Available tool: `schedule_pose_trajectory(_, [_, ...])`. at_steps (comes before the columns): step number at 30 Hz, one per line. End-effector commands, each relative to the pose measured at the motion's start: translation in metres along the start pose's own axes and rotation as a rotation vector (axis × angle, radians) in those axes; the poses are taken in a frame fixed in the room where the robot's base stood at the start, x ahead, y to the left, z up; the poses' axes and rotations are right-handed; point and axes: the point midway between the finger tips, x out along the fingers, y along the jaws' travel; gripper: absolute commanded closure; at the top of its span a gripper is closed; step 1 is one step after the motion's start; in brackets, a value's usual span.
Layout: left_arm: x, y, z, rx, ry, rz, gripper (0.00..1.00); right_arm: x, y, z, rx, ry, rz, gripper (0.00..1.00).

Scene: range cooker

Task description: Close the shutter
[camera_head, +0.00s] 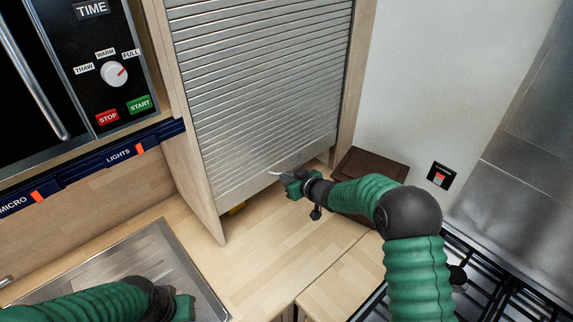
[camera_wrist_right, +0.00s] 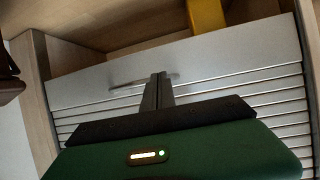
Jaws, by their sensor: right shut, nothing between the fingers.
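The grey slatted metal shutter (camera_head: 262,85) hangs most of the way down in its wooden cabinet frame. Its bottom bar (camera_wrist_right: 225,55) is a little above the worktop, with a gap below it. A thin metal handle (camera_head: 281,173) is on this bar; it also shows in the right wrist view (camera_wrist_right: 130,83). My right gripper (camera_head: 286,176) is shut and empty, its fingertips (camera_wrist_right: 160,76) right by the handle; I cannot tell whether they touch it. My left gripper (camera_head: 183,307) is low at the left over the sink, its fingers not clearly shown.
A yellow object (camera_wrist_right: 206,18) stands behind the shutter and shows through the gap. A brown board (camera_head: 366,165) is right of the cabinet. The hob (camera_head: 490,285) is at lower right, the sink (camera_head: 150,250) at lower left. The worktop (camera_head: 275,250) between is clear.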

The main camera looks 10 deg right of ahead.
Motion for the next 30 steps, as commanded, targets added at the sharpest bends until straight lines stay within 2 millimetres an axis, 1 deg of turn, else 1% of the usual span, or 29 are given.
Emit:
schedule_pose_trajectory(1, [0.023,0.0,0.005,0.0,0.0,0.0,0.68,0.013,-0.001,0.027,0.004,-0.003,-0.001,1.0])
schedule_pose_trajectory(3, [0.036,0.0,0.009,0.0,0.0,0.0,0.68,0.023,-0.001,0.044,0.002,-0.001,-0.001,1.0])
schedule_pose_trajectory(6, [0.054,0.0,0.013,0.0,0.0,0.0,0.68,0.035,0.0,0.067,0.002,0.001,0.0,1.0])
schedule_pose_trajectory(12, [0.079,0.0,0.019,0.0,0.0,0.0,0.68,0.053,-0.001,0.101,0.001,0.005,-0.001,1.0])
schedule_pose_trajectory(15, [0.086,0.0,0.02,0.0,0.0,0.0,0.68,0.059,-0.001,0.111,0.002,0.006,-0.001,1.0])
schedule_pose_trajectory(19, [0.091,0.0,0.021,0.0,0.0,0.0,0.68,0.062,-0.001,0.117,0.0,0.007,-0.001,1.0])
schedule_pose_trajectory(30, [0.091,0.0,0.021,0.0,0.0,0.0,0.68,0.063,-0.001,0.117,-0.001,0.011,-0.001,1.0])
